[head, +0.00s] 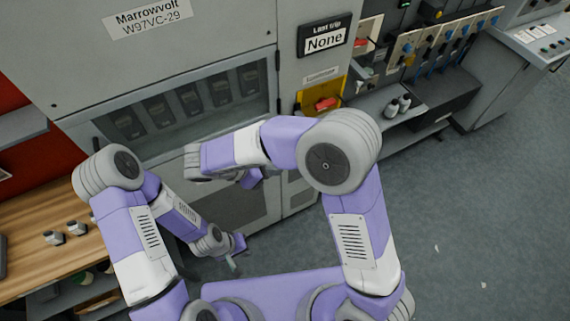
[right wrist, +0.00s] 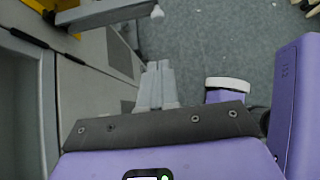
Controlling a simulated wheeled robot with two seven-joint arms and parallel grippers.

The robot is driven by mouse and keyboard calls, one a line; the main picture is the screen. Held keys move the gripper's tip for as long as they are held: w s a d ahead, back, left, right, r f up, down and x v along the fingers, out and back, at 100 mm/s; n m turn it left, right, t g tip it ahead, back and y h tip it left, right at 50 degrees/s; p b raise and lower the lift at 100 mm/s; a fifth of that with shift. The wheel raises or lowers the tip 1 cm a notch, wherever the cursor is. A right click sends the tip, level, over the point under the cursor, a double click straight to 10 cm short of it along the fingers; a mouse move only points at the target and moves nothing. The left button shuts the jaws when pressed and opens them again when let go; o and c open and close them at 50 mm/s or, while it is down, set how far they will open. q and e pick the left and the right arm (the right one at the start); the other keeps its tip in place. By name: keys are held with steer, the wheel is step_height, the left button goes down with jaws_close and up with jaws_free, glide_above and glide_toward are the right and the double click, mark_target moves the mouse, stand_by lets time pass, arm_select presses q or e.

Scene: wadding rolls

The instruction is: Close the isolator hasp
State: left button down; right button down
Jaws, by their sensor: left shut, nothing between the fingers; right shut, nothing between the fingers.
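The yellow isolator plate (head: 305,98) with a red handle (head: 327,103) is on the cabinet front in the head view, just above my right forearm. I cannot make out the hasp clearly. A yellow part (right wrist: 68,14) shows at the top left of the right wrist view. My right gripper (right wrist: 158,68) is shut and empty, its fingers pointing past the cabinet front towards the floor. In the head view its fingers are hidden or unclear around my forearm. My left gripper (head: 236,262) is low in front of the cabinet, shut and empty, well below the plate.
The grey cabinet (head: 210,30) has a glass window (head: 180,110) with several meters behind it. A wooden bench (head: 40,265) with several nuts stands at the left. A board (head: 440,40) of switches and a shelf (head: 372,104) are at the right. The floor (head: 480,220) at the right is open.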

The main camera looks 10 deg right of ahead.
steer(key=d+r+p+x, duration=0.1)
steer(key=r+x, duration=0.1)
steer(key=x, duration=0.9)
steer(key=shift+w+d+f+p, duration=0.25)
steer(key=shift+d+p, duration=0.1)
steer(key=shift+d, duration=0.2)
